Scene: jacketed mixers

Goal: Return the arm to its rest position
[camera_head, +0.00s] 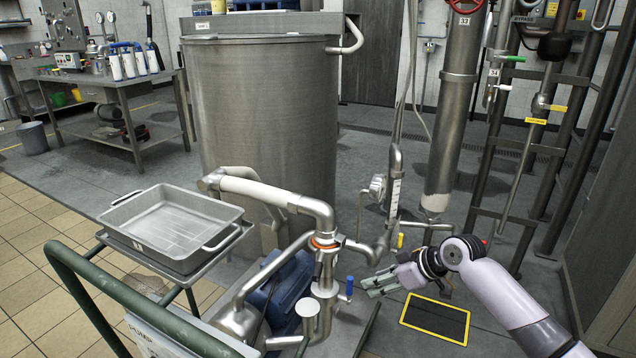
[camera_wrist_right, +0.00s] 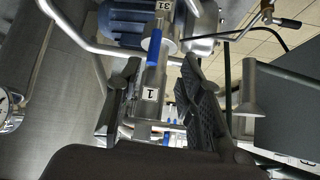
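My right arm (camera_head: 500,295) comes in from the lower right of the head view, bent at a dark joint. My right gripper (camera_head: 372,287) points left, beside the blue-handled valve (camera_head: 349,287) on the pump pipework. In the right wrist view my right gripper's (camera_wrist_right: 160,100) two dark fingers stand apart with nothing held between them. The valve's blue handle (camera_wrist_right: 154,47) and a pipe with a "1" label (camera_wrist_right: 149,95) show beyond the gap. I cannot tell the exact distance to the valve. My left arm and gripper are not in view.
A large steel vessel (camera_head: 265,120) stands behind the pipework. A yellow-edged dark plate (camera_head: 436,318) lies on the floor below the arm. A vertical column (camera_head: 455,110) and pipe racks stand behind it.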

